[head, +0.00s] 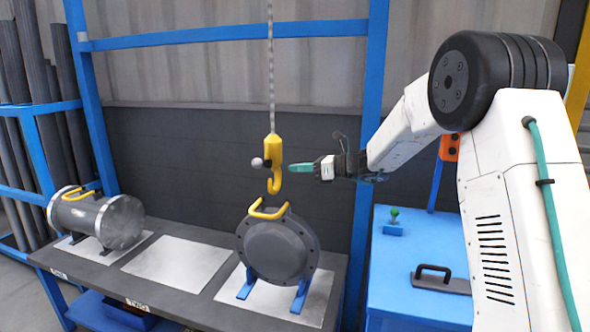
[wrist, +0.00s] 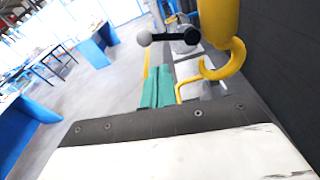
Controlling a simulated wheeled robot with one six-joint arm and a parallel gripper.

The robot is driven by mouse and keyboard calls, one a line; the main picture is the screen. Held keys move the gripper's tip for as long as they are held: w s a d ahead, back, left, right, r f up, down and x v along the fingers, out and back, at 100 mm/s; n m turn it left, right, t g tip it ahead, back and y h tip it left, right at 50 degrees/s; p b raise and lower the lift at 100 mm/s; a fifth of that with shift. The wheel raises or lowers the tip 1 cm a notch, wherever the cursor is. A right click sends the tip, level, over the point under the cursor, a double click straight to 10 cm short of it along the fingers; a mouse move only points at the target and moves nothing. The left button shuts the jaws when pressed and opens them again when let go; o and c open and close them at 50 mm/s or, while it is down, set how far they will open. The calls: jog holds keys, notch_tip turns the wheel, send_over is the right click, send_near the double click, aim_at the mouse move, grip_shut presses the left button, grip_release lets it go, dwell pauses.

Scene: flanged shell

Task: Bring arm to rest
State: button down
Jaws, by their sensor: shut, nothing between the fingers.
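My arm reaches in from the right in the head view. My gripper (head: 291,168) has teal fingers and is shut and empty. Its tip is just right of a yellow hook (head: 273,160) hanging on a chain (head: 270,60); I cannot tell whether they touch. The gripper's teal fingers (wrist: 157,86) also show in the wrist view, with the hook (wrist: 222,50) to their right. A grey ball on a dark stub (head: 257,162) sticks out left from the hook; it shows in the wrist view too (wrist: 146,38).
A grey flanged shell (head: 275,252) with a yellow handle stands on the bench under the hook. A second grey cylinder (head: 95,220) lies at the left. A bare pale plate (head: 178,262) is between them.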

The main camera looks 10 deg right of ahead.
jog(key=s+a+f+n+g+h, duration=0.1)
jog(key=s+f+n+g+h, duration=0.15)
jog(key=s+n, duration=0.5)
jog(key=s+a+f+n+g+h, duration=0.1)
jog(key=s+f+n+g, duration=0.25)
jog(key=s, duration=0.65)
jog(key=s+d+r+n+h, duration=0.1)
jog(key=s+d+n+h, duration=0.1)
jog(key=s, duration=0.9)
jog(key=s+d+r+n+h, duration=0.1)
jog(key=s+d+n+h, duration=0.2)
jog(key=s, duration=0.8)
jog(key=s+d+r+n+h, duration=0.1)
jog(key=s+d+n+h, duration=0.2)
jog(key=s+n+h, duration=0.3)
jog(key=s+n, duration=0.3)
jog(key=s, duration=0.2)
jog(key=shift+d+r+g, duration=0.25)
jog(key=shift+g, duration=0.05)
